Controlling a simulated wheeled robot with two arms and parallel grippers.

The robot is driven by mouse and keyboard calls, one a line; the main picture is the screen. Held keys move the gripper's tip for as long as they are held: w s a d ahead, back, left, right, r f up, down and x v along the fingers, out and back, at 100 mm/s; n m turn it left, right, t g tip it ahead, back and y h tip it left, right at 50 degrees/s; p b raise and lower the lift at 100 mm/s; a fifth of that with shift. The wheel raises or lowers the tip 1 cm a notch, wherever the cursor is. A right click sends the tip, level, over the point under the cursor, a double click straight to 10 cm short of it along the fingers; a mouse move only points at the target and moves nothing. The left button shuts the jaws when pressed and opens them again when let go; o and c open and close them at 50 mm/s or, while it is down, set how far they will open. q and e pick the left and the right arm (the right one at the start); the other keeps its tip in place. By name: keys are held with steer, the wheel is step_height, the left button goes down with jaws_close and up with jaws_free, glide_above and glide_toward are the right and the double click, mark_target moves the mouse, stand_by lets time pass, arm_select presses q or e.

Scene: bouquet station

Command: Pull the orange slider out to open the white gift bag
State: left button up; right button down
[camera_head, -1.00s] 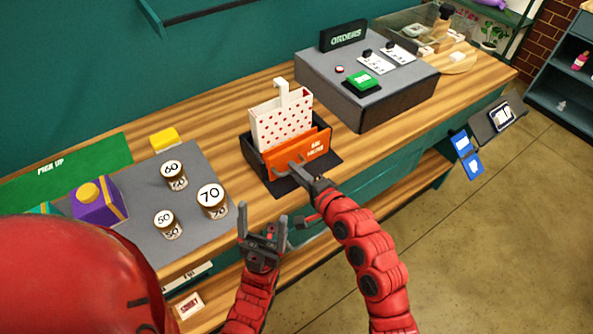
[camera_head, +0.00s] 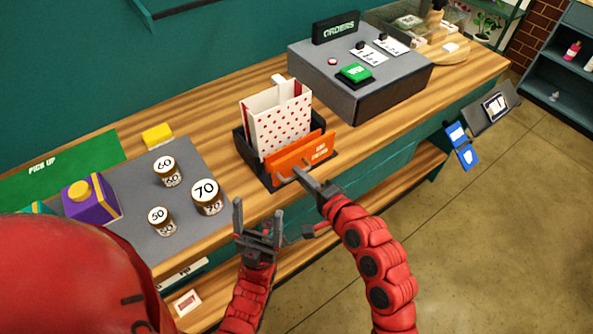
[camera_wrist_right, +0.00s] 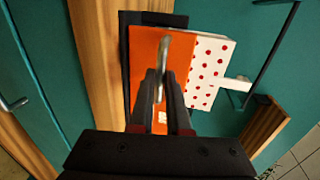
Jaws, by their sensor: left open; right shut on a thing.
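The orange slider (camera_head: 303,155) stands at the front of a dark holder (camera_head: 240,148) on the wooden counter. Its grey handle shows between my right gripper's fingers in the right wrist view (camera_wrist_right: 160,88). My right gripper (camera_head: 303,176) is shut on that handle. The white gift bag (camera_head: 277,118) with red dots stands upright behind the slider, its top spread open, with a white tab at its back. It also shows in the right wrist view (camera_wrist_right: 207,72). My left gripper (camera_head: 259,222) is open and empty, in front of the counter edge, left of the right gripper.
Several numbered cups, among them the 70 cup (camera_head: 206,197), stand on a grey mat (camera_head: 190,155) to the left. A purple box (camera_head: 90,199) and a yellow block (camera_head: 157,135) are near it. A grey order console (camera_head: 350,85) with a green button stands right of the holder.

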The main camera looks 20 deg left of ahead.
steer(key=c, duration=0.9)
jaws_free()
steer(key=p+v, duration=0.5)
steer(key=v, duration=1.2)
steer(key=shift+p, duration=0.3)
steer(key=shift+d, duration=0.15)
